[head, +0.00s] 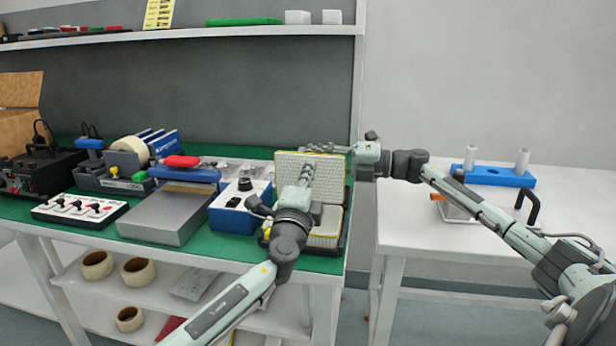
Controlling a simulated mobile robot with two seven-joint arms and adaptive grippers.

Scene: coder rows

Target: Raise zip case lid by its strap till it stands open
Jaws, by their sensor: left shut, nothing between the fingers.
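The zip case stands at the right end of the green bench top, with its lid (283,178) raised and roughly upright. The lid's pale inner face has a yellow edge, and part of the pale case base (328,228) shows below it. My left gripper (308,168) is shut and empty, in front of the lid and hiding part of it. My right gripper (312,149) is at the lid's top edge, coming from the right. Its fingertips are too small to tell whether they hold anything. I cannot make out the strap.
A blue and white box (238,212) stands close left of the case. A grey and blue sealer (165,215), a switch panel (80,210) and tape gear fill the bench leftward. A white table (400,230) with a blue holder (490,175) stands right, across a gap.

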